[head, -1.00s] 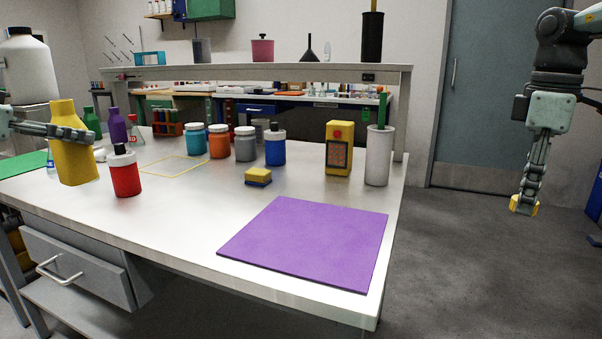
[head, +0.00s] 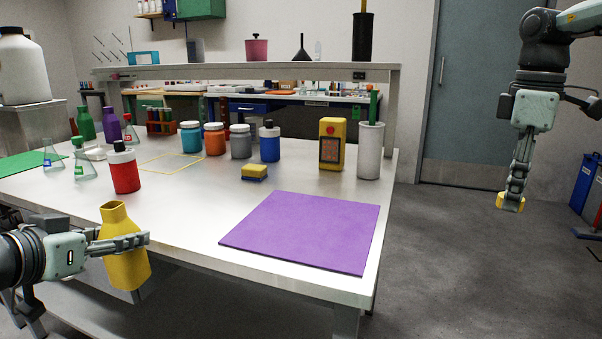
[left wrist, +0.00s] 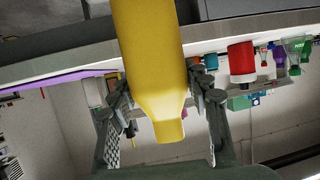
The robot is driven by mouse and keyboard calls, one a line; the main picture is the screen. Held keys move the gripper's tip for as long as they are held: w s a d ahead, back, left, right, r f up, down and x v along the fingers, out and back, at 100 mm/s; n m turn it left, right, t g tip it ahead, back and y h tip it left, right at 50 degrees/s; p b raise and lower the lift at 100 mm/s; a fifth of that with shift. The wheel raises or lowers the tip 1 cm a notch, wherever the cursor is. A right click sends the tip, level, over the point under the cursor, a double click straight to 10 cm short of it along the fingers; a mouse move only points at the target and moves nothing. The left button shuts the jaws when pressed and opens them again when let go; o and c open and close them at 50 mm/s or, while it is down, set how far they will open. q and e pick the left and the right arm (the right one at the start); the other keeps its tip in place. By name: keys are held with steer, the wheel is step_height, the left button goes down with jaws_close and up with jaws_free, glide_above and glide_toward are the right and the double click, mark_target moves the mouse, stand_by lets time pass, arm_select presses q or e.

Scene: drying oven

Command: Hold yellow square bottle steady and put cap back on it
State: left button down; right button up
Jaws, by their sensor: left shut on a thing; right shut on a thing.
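The yellow square bottle (head: 127,268) is uncapped, with its open neck up and a slight tilt. My left gripper (head: 138,241) is shut on its upper body and holds it off the table, in front of the front edge. In the left wrist view the bottle (left wrist: 150,50) sits between the fingers (left wrist: 160,105). My right gripper (head: 512,200) points down at the far right, over the floor. It is shut on the yellow cap (head: 510,203), which is partly hidden by the fingers. Bottle and cap are far apart.
The table (head: 190,215) carries a purple mat (head: 305,230) at the front right, a red bottle (head: 124,172) at left, a sponge (head: 254,172), several jars, flasks and a yellow device (head: 331,145). The floor right of the table is clear.

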arm_select(q)
steer(key=s+d+f+n+y, duration=0.1)
steer(key=s+d+f, duration=0.2)
steer(key=d+f, duration=0.3)
steer(key=s+d+f+n+y, duration=0.1)
steer(key=s+d+f, duration=0.2)
steer(key=d+f, duration=0.3)
step_height(320, 180, down, 3)
steer(key=shift+d+r+y, duration=0.15)
steer(key=shift+d+y, duration=0.15)
steer(key=shift+a, duration=0.1)
